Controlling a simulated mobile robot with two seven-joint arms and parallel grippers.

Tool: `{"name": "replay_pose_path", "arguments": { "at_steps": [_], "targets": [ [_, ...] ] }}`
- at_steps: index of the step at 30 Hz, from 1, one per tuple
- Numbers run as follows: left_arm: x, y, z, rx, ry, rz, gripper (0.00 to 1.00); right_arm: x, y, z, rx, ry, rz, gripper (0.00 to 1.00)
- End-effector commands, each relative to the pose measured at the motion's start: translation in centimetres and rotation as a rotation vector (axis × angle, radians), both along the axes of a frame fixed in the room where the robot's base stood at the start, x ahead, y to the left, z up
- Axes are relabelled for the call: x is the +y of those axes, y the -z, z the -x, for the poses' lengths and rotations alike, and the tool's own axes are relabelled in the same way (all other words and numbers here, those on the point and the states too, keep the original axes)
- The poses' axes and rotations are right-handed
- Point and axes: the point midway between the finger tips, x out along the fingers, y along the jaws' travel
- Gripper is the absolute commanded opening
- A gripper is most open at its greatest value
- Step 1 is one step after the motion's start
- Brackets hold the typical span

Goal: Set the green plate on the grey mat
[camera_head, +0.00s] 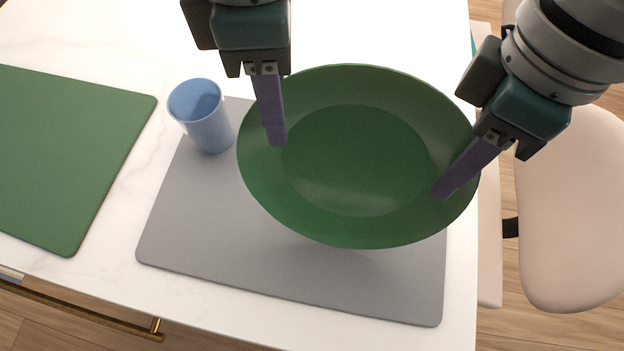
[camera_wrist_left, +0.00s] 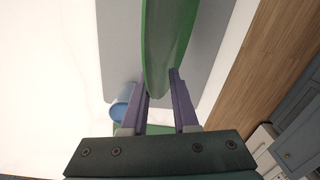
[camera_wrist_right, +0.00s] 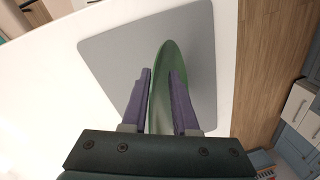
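The green plate (camera_head: 355,160) is held between my two grippers over the grey mat (camera_head: 290,275). It looks roughly level and appears raised off the mat; the exact gap is hard to tell. My left gripper (camera_head: 277,140) is shut on the plate's left rim, and the rim (camera_wrist_left: 165,50) runs between its fingers in the left wrist view. My right gripper (camera_head: 440,192) is shut on the right rim, which shows between its fingers (camera_wrist_right: 162,80) in the right wrist view. The plate hides the mat's upper right part.
A blue cup (camera_head: 203,115) stands at the mat's upper left corner, close to the plate's left rim. A green mat or board (camera_head: 65,150) lies on the white counter at left. A pale chair (camera_head: 570,210) stands beyond the counter's right edge.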

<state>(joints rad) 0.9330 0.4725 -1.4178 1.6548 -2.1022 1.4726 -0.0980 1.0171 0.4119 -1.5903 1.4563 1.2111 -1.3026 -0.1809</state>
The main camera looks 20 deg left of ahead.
Motion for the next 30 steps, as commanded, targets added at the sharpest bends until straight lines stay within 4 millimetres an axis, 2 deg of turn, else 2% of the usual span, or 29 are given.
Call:
{"name": "replay_pose_path", "arguments": {
  "at_steps": [2,7,21,30],
  "targets": [
    [0.03,-0.03,0.0,0.0,-0.001,-0.001,0.37,-0.07,0.0,0.01,0.001,0.001,0.002,0.37],
    [0.07,-0.03,-0.02,0.0,-0.001,-0.002,0.37,-0.13,0.02,0.02,0.001,0.001,0.004,0.37],
    [0.11,-0.03,-0.03,0.0,-0.002,-0.003,0.87,-0.16,0.05,0.05,0.003,0.001,0.005,0.37],
    [0.09,-0.44,-0.09,-0.001,-0.002,-0.003,0.87,-0.16,0.04,0.05,0.003,0.001,0.005,0.37]
  ]
}}
